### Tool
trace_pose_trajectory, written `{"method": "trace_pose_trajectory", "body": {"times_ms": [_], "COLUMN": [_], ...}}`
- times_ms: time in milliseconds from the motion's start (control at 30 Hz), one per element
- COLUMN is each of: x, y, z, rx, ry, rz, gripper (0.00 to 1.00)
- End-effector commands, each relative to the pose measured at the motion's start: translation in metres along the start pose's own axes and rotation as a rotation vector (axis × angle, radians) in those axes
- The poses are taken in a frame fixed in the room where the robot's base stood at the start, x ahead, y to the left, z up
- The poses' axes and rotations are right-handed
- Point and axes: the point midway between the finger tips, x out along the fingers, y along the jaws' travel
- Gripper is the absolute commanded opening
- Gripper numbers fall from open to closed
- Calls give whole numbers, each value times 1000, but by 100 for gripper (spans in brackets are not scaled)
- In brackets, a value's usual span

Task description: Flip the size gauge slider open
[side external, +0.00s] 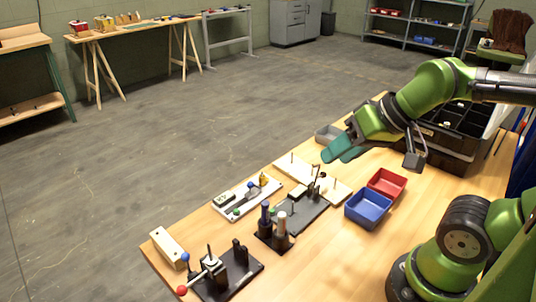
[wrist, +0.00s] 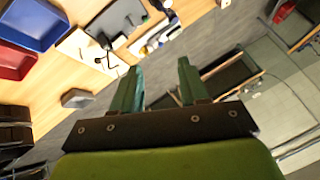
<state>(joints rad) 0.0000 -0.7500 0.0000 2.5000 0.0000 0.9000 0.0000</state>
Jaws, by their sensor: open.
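My gripper (side external: 343,150) has teal fingers and is raised above the far right part of the wooden table, pointing left. In the wrist view my gripper (wrist: 159,78) is open, with nothing between its fingers. A white board (side external: 236,209) with blue and green knobs and a small yellow cone lies at the table's far edge, left of my gripper. It may be the size gauge; I cannot make out its slider's position. The white board also shows in part at the top of the wrist view (wrist: 150,42). My gripper is well apart from it.
A dark fixture (side external: 306,217) with upright cylinders and a pale pegged board (side external: 334,190) stand nearby. A blue bin (side external: 368,208) and a red bin (side external: 387,183) sit to their right. A black base (side external: 240,277) with a red-knobbed lever is at the front left.

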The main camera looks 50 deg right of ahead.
Motion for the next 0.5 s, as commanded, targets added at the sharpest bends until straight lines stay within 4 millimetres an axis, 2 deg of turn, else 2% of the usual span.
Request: {"method": "trace_pose_trajectory", "body": {"times_ms": [33, 200, 300, 500], "x": [0, 4, 10, 34], "y": [0, 0, 0, 2], "z": [0, -4, -12, -35], "rx": [0, 36, 99, 297], "ry": [0, -37, -98, -282], "rz": [0, 11, 27, 58], "gripper": [38, 12, 0, 0]}}
